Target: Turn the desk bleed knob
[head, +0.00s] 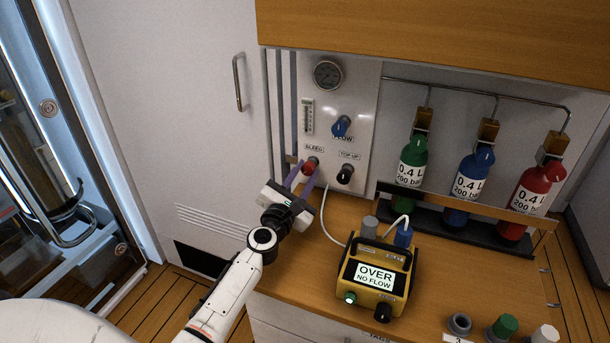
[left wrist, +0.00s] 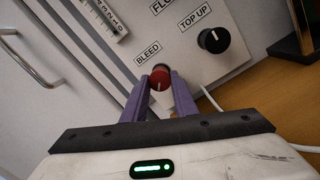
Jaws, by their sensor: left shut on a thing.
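The red bleed knob (head: 310,165) sits on the white panel (head: 353,100), under the BLEED label. In the left wrist view the knob (left wrist: 160,77) shows between the purple fingertips, with a pale pointer line on its face. My left gripper (head: 308,172) comes at it from the front and is shut on the knob, one finger on each side. It also shows in the left wrist view (left wrist: 160,82). My right gripper is in neither view.
A black TOP UP knob (head: 345,173) is close right of the bleed knob, and a blue FLOW knob (head: 341,126) is above. A yellow meter (head: 374,278) reading "OVER NO FLOW" stands on the desk. Green, blue and red bottles (head: 468,176) hang at right.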

